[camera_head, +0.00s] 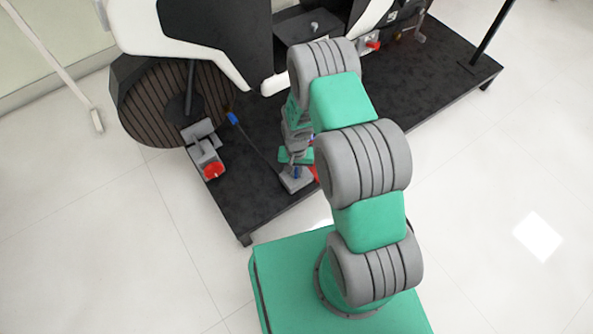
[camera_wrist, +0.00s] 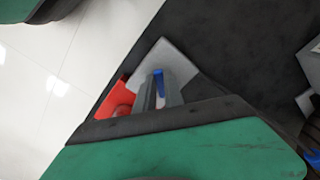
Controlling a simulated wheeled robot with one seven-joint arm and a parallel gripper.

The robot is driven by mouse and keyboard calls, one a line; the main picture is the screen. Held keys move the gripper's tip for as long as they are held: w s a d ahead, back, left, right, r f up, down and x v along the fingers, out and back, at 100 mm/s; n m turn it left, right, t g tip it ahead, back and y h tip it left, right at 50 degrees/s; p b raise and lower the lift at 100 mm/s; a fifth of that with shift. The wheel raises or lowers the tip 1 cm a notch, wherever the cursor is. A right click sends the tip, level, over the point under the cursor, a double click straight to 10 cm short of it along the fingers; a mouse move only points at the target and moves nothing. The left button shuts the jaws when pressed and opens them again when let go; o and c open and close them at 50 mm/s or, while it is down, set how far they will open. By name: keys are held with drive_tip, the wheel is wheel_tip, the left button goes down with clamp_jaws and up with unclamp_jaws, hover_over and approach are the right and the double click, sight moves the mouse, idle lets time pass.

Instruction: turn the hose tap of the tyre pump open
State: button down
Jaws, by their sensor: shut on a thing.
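The tyre pump (camera_head: 293,184) is a small grey block low on the dark platform, partly covered by my arm in the head view. Its grey plate (camera_wrist: 163,56) and a red part (camera_wrist: 118,97) beside it show in the wrist view. The hose tap (camera_wrist: 158,76) is a small blue lever above the plate. My gripper (camera_wrist: 159,98) points down at the pump, its two grey fingers closed on either side of the blue tap. In the head view my gripper (camera_head: 296,160) is just above the pump. The lower part of the tap is hidden.
A thin dark hose with a blue end (camera_head: 232,118) runs left of the pump. A grey fixture with a red knob (camera_head: 213,170) stands at the platform's left edge, near the wheel (camera_head: 150,100). The white-and-black vehicle body (camera_head: 215,35) stands behind. The pale floor (camera_head: 110,240) is clear.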

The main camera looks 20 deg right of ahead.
drive_tip(key=m, duration=0.5)
drive_tip(key=shift+a+m, duration=0.15)
drive_tip(key=shift+m, duration=0.15)
drive_tip(key=m, duration=0.4)
drive_tip(key=shift+w+a+m, duration=0.1)
drive_tip(key=shift+w+m, duration=0.1)
drive_tip(key=shift+m, duration=0.2)
drive_tip(key=c, duration=1.4)
unclamp_jaws()
drive_tip(key=shift+c, duration=0.2)
drive_tip(key=shift+r, duration=0.1)
wheel_tip(320, 180, up, 8)
drive_tip(key=p, duration=0.3)
